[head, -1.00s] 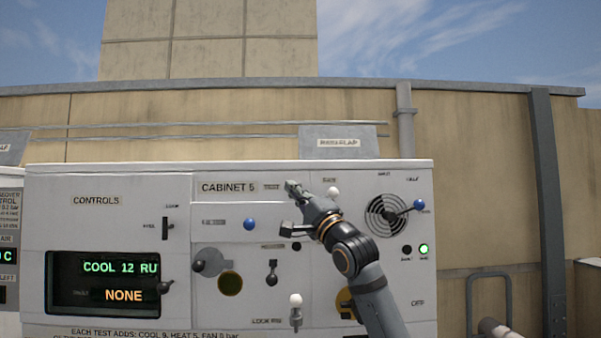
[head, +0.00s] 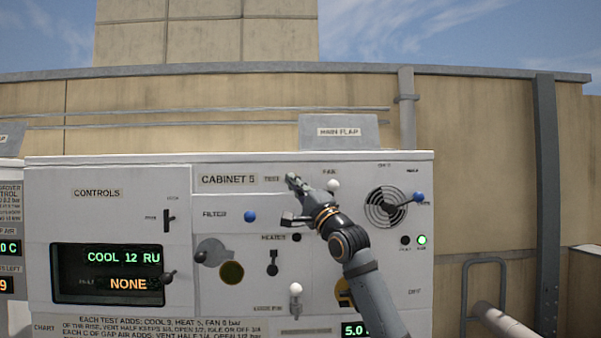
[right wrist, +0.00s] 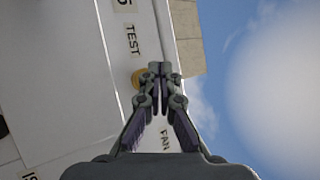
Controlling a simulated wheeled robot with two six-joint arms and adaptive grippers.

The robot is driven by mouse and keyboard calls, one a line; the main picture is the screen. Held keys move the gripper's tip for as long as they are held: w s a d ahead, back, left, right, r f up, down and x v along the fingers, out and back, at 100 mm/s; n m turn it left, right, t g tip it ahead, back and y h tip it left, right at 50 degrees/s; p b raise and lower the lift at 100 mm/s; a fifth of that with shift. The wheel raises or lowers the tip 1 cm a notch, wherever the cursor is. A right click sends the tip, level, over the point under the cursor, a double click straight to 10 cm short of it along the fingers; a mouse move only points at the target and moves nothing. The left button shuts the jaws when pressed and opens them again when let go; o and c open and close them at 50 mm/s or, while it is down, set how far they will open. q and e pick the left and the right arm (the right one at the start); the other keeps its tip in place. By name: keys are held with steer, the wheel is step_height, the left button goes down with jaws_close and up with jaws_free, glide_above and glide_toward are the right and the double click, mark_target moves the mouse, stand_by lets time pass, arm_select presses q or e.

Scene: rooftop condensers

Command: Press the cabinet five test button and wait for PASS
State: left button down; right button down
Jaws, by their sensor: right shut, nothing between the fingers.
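The white cabinet five (head: 228,180) faces me in the head view. Its TEST label (head: 271,179) sits at the upper middle, and my right gripper (head: 292,180) is just right of it. In the right wrist view the gripper (right wrist: 160,70) is shut and empty, its tips over the edge of a round yellow-brown test button (right wrist: 138,77) below the TEST label. I cannot tell whether the tips touch the button. The display (head: 107,273) reads COOL 12 RU, cut off at the edge, and NONE; no PASS shows. My left gripper is out of view.
Near my right arm are a white FAN knob (head: 333,185), a blue FILTER knob (head: 250,216), a black HEATER lever (head: 272,263) and a fan grille (head: 386,208) with a blue-knobbed lever. A green lamp (head: 422,240) is lit. A pipe (head: 503,326) lies at lower right.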

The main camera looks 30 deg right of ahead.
stand_by(0.9)
steer(key=shift+w+d+r+p, duration=0.1)
steer(key=shift+w+d+p, duration=0.4)
steer(key=shift+w+p, duration=0.15)
steer(key=shift+w+d+r+p, duration=0.1)
steer(key=shift+w+d+p, duration=0.3)
steer(key=shift+p, duration=0.45)
stand_by(0.6)
steer(key=shift+a, duration=0.1)
steer(key=s+b, duration=0.1)
steer(key=b, duration=0.2)
steer(key=shift+s+a, duration=0.2)
steer(key=shift+a, duration=0.2)
stand_by(0.4)
